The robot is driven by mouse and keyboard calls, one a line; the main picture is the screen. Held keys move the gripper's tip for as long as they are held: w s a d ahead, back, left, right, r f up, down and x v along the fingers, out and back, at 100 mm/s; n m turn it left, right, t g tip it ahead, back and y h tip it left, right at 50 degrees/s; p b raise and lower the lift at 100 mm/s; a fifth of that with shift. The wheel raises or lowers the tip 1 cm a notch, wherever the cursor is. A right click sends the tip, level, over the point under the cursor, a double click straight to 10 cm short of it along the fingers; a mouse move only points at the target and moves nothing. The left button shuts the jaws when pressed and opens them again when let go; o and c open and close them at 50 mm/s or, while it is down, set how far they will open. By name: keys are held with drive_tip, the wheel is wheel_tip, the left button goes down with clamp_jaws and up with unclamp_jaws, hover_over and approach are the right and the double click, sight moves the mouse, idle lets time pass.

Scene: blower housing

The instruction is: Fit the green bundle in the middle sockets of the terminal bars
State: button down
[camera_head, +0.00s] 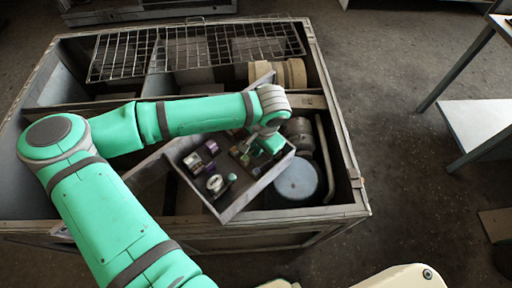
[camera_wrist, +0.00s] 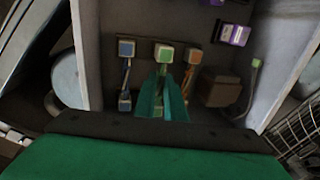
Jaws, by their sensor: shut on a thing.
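The green bundle's upper plug (camera_wrist: 164,53) shows in the wrist view just beyond my fingertips, level with the middle of the upper terminal bar. My gripper (camera_wrist: 162,100) is shut on the bundle, and its fingers hide most of it and its lower end. A blue-ended bundle (camera_wrist: 126,49) stands to its left and an orange-ended bundle (camera_wrist: 193,56) to its right, each running between the bars. I cannot tell whether the green plug is inside its socket or just over it. In the head view my gripper (camera_head: 258,150) is down inside the grey box, and the bundle cannot be made out.
The grey box (camera_head: 229,213) has raised walls close around my gripper. Purple parts (camera_wrist: 234,34), a dark brown block (camera_wrist: 219,88) and a green-tipped cable (camera_wrist: 256,64) lie in it. A round blue-grey lid (camera_head: 296,180) and a wire rack (camera_head: 190,48) are nearby in the crate.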

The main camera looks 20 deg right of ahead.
drive_tip(key=shift+f, duration=0.65)
drive_tip(key=c, duration=1.7)
unclamp_jaws()
drive_tip(key=shift+c, duration=0.2)
wheel_tip(320, 180, up, 10)
drive_tip(key=s, duration=0.2)
drive_tip(key=shift+d+r, duration=0.25)
drive_tip(key=shift+d, duration=0.15)
drive_tip(key=shift+w, duration=0.1)
